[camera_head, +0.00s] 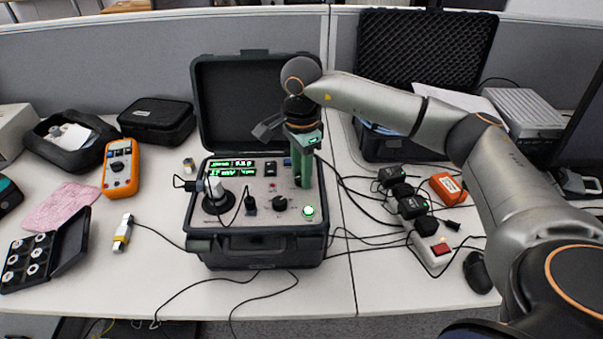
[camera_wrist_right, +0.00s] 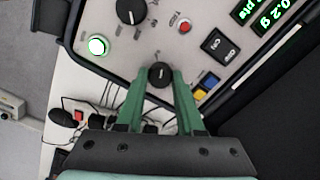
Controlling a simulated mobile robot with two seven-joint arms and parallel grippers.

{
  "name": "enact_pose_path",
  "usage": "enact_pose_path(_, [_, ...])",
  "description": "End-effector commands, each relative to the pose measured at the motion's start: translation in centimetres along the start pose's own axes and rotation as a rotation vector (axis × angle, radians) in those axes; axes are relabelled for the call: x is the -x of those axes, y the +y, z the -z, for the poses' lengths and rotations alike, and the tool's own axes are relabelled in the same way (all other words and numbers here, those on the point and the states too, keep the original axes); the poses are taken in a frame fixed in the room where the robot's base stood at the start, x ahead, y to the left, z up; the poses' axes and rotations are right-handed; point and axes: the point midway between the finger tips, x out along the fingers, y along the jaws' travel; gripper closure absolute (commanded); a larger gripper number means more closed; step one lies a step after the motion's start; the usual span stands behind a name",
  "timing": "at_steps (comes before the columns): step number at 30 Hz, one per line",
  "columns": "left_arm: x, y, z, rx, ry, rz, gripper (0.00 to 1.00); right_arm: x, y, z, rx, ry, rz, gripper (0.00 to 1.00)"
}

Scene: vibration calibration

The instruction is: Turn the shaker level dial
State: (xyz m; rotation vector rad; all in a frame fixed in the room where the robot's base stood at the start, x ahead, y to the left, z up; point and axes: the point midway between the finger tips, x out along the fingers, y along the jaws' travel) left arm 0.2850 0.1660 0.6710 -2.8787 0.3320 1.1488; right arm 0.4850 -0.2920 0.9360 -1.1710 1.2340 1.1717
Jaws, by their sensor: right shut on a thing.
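The shaker unit is an open black case with a light grey control panel (camera_head: 262,188) in the middle of the table. My right gripper (camera_head: 303,184) reaches down onto the panel's right part. In the right wrist view its green fingers (camera_wrist_right: 160,80) are shut on a small black dial (camera_wrist_right: 160,73), one finger on each side. The head view hides this dial behind the fingers. A larger black knob (camera_head: 280,203) with a white pointer is nearby on the panel; it also shows in the right wrist view (camera_wrist_right: 130,11). My left gripper is not in view.
A lit green button (camera_head: 308,211) and a red button (camera_wrist_right: 185,27) are near the gripper. A sensor on a round black base (camera_head: 217,199) stands on the panel's left. The raised lid (camera_head: 245,105) stands behind. Cables and a power strip (camera_head: 432,243) lie to the right.

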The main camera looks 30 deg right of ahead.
Motion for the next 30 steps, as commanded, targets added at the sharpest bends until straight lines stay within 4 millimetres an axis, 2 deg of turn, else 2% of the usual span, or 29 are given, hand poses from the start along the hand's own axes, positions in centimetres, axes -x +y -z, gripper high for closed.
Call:
enact_pose_path(12, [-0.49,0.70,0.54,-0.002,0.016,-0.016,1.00,0.20,-0.14,0.00,0.266,-0.001,0.007,1.00])
enact_pose_path(30, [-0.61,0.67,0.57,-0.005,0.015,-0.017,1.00,0.27,-0.14,-0.01,0.339,-0.001,0.007,1.00])
